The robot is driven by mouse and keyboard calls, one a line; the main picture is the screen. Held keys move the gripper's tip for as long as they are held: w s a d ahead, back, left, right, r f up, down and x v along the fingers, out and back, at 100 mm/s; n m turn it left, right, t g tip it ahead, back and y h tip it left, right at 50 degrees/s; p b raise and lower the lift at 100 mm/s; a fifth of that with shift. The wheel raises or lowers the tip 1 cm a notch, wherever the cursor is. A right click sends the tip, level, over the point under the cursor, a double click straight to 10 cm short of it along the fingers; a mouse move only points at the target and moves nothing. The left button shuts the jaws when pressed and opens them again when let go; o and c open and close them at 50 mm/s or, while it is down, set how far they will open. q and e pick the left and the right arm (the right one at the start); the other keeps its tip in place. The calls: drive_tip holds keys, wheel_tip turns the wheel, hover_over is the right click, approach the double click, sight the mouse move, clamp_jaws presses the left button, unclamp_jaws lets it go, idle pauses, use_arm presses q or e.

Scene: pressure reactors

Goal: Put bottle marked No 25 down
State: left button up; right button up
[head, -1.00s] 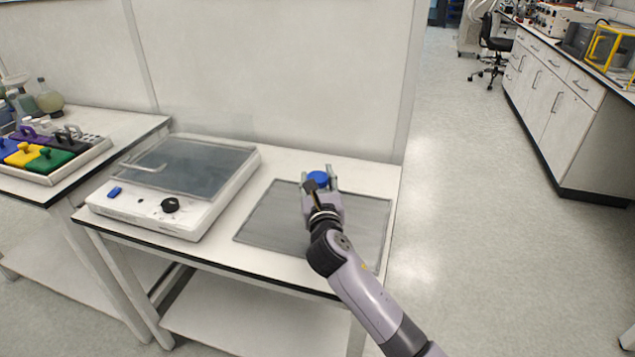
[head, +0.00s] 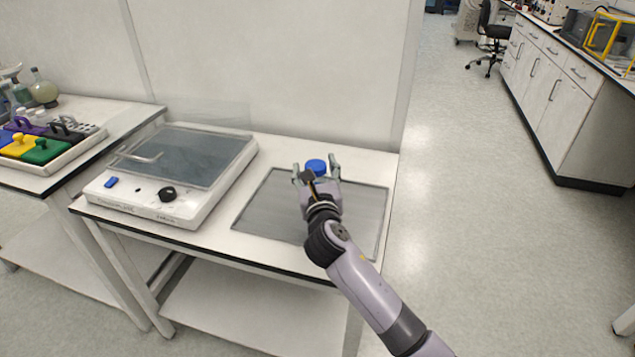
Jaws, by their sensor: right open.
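A bottle with a blue cap (head: 316,166) stands at the back of the grey mat (head: 262,215) on the white table. Only its cap shows clearly; the body and any number on it are hidden behind my gripper. My right gripper (head: 318,172) is open, with one finger on each side of the bottle and a gap beside the cap. My left gripper is not in view.
A white device with a glass lid (head: 187,158) and a black knob stands left of the mat. A tray of coloured blocks (head: 45,165) and flasks (head: 43,90) are on the left bench. A wall panel rises behind the table.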

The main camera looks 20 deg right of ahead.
drive_tip(key=s+a, duration=0.2)
drive_tip(key=s, duration=0.9)
drive_tip(key=shift+a, duration=0.1)
